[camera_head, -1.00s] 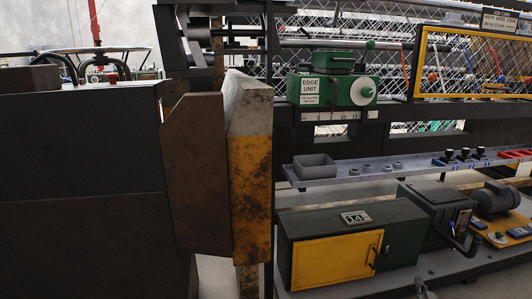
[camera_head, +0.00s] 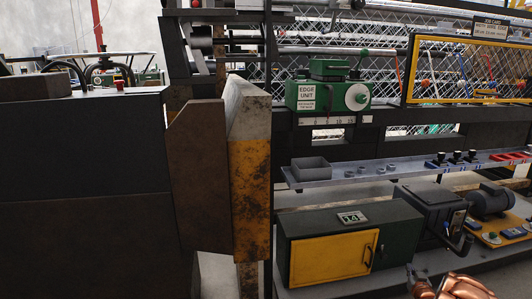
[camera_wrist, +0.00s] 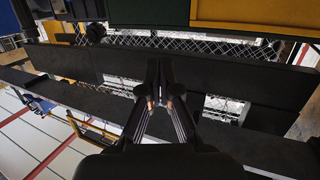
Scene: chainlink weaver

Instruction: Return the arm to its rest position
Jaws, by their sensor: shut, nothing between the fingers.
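My gripper (camera_wrist: 160,92) shows in the wrist view with its two dark fingers converging and the tips together, nothing between them. It hangs in front of dark horizontal beams and chainlink mesh, and I see no contact. In the head view, a copper-coloured part of my arm (camera_head: 462,287) shows at the bottom right edge, in front of the machine's lower deck. The gripper's fingers cannot be made out clearly there.
The green edge unit (camera_head: 327,98) sits on the machine frame. A yellow-and-grey post (camera_head: 250,190) stands left of these.

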